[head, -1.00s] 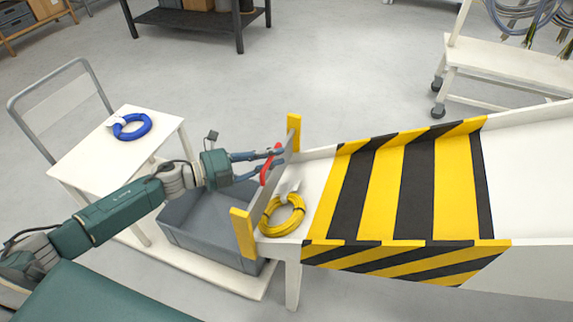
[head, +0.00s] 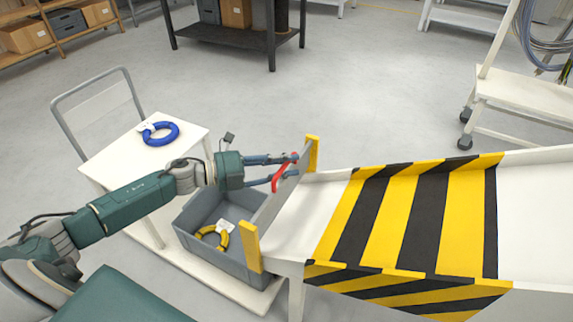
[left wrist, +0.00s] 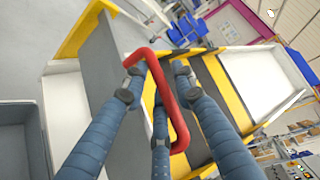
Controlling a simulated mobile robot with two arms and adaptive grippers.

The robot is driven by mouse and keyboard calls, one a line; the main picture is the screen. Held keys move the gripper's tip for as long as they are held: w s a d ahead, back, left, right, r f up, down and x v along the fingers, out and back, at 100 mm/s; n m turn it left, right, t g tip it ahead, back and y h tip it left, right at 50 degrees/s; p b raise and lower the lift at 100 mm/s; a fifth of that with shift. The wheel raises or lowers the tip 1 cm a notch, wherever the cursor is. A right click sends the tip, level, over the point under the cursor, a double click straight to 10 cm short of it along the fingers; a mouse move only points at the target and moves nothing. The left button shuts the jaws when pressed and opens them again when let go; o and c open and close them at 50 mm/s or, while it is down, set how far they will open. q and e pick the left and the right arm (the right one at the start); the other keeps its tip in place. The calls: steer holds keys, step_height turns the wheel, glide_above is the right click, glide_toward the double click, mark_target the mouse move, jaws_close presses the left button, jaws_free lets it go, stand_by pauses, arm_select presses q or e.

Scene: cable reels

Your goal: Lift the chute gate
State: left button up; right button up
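The chute gate (head: 275,206) is a grey panel between two yellow posts at the chute's left end. Its red handle (head: 281,177) faces my left gripper (head: 290,167), whose fingers are around the handle; the left wrist view also shows the handle (left wrist: 165,95) running between the fingers. The gate looks raised, though its lower edge is hard to see. A yellow cable reel (head: 213,236) with a white tag lies in the grey bin (head: 182,236) below the chute end. The striped chute (head: 390,220) slopes off to the right. My right gripper is not in view.
A white cart (head: 95,168) at left carries a blue cable reel (head: 160,133). A black table (head: 235,37) stands at the back, and a white trolley (head: 525,95) with hanging cables at the right. Open floor lies between them.

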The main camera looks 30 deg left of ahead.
arm_select(q)
steer(key=shift+w+a+r, duration=0.1)
steer(key=shift+r, duration=0.15)
steer(key=v, duration=1.2)
steer(key=shift+f, duration=0.25)
stand_by(0.6)
